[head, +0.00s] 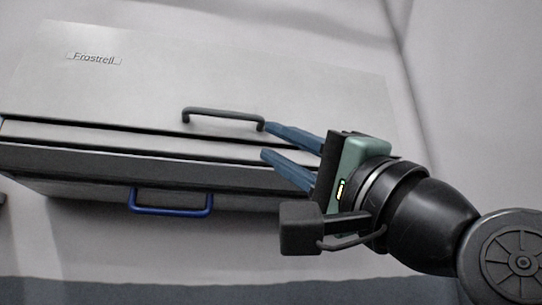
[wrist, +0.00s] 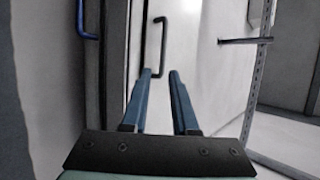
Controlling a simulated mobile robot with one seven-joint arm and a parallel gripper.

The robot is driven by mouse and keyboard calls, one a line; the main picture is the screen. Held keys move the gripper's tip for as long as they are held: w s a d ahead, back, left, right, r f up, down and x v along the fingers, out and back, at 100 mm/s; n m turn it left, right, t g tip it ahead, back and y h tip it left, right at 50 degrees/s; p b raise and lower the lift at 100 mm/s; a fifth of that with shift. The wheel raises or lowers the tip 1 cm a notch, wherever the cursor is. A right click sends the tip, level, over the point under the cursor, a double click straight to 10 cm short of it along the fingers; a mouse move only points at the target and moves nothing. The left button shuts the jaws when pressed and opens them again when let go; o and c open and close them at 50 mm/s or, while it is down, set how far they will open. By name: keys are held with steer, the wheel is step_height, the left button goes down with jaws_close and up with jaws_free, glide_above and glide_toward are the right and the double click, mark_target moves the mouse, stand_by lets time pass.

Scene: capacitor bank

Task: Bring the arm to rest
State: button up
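My gripper (head: 265,141) is at the right of the head view, held out in front of a light grey cabinet (head: 220,62). Its two blue fingers are apart with nothing visible between them. In the wrist view the fingers (wrist: 160,74) point at the cabinet front, with a black handle (wrist: 162,48) just beyond the tips. In the head view the black handle (head: 222,112) is by the upper fingertip; I cannot tell whether they touch.
A blue handle (head: 170,211) sits on the lower front, and also shows in the wrist view (wrist: 82,20). A dark gap runs along the cabinet between its upper and lower fronts. A perforated metal post (wrist: 258,75) with a dark bar (wrist: 245,41) stands at right.

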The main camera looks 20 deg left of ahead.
steer(key=shift+s+d+f, duration=0.1)
steer(key=shift+d, duration=0.05)
stand_by(0.4)
steer(key=w+d+f+m+t+h, duration=0.1)
steer(key=w+d+f+t+h, duration=0.15)
steer(key=f+t+h, duration=0.35)
steer(key=w+d+f+t+h, duration=0.1)
steer(key=d+f+t+h, duration=0.2)
steer(key=f+t+h, duration=0.3)
steer(key=s+d+f+n+t+h, duration=0.2)
steer(key=s+d+f+t+h, duration=0.1)
steer(key=s+h, duration=0.6)
steer(key=shift+d+f+n+t+h, duration=0.4)
steer(key=shift+d+f+h, duration=0.4)
steer(key=shift+d, duration=0.1)
